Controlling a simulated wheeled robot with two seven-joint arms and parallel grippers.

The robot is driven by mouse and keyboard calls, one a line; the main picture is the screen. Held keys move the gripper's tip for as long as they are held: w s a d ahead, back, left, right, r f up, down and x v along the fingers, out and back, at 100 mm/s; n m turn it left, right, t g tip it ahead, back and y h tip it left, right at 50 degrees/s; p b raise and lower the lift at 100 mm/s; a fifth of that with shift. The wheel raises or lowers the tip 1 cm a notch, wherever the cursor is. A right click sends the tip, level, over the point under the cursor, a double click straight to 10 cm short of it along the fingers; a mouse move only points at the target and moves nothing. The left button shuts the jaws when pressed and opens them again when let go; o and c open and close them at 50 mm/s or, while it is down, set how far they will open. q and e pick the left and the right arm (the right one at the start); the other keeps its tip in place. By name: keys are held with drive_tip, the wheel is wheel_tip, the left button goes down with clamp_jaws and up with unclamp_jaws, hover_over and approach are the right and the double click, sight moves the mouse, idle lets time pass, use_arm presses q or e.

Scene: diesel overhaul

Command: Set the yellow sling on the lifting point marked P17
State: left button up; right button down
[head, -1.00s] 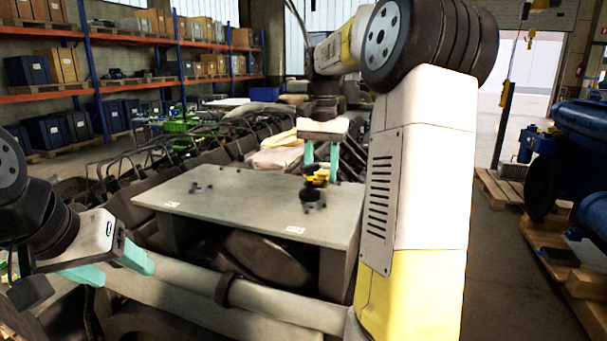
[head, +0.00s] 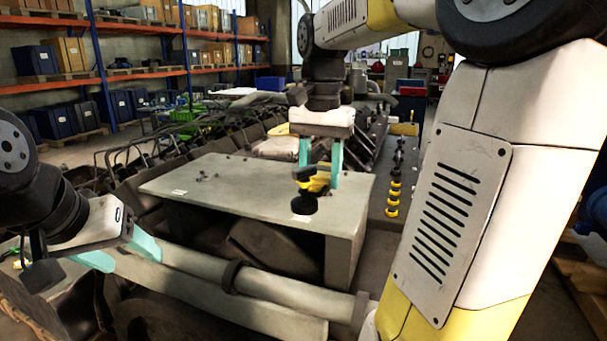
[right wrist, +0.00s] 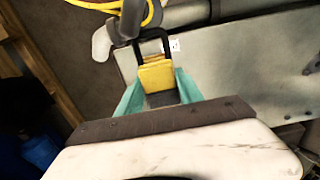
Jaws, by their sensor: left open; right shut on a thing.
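My right gripper (head: 320,165) points down over the near right part of the grey plate (head: 235,188), shut on the yellow sling (head: 314,183). In the right wrist view the yellow sling (right wrist: 156,76) sits between the teal fingers, with a dark loop (right wrist: 152,42) beyond it. In the head view a round black part (head: 304,204) shows just below the sling. I cannot tell whether it touches the plate. A white label (right wrist: 174,45) lies near the loop; its text is unreadable, so I cannot identify P17. My left gripper (head: 122,252) is open and empty at lower left.
A grey pipe (head: 265,287) runs along the plate's near side. Another label (head: 179,192) and small dark fittings (head: 207,175) are on the plate's left part. Several yellow-and-black pieces (head: 392,200) stand in a row to the right. Engine parts lie behind.

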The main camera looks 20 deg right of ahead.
sight(321, 171)
drive_tip(key=shift+r, duration=2.15)
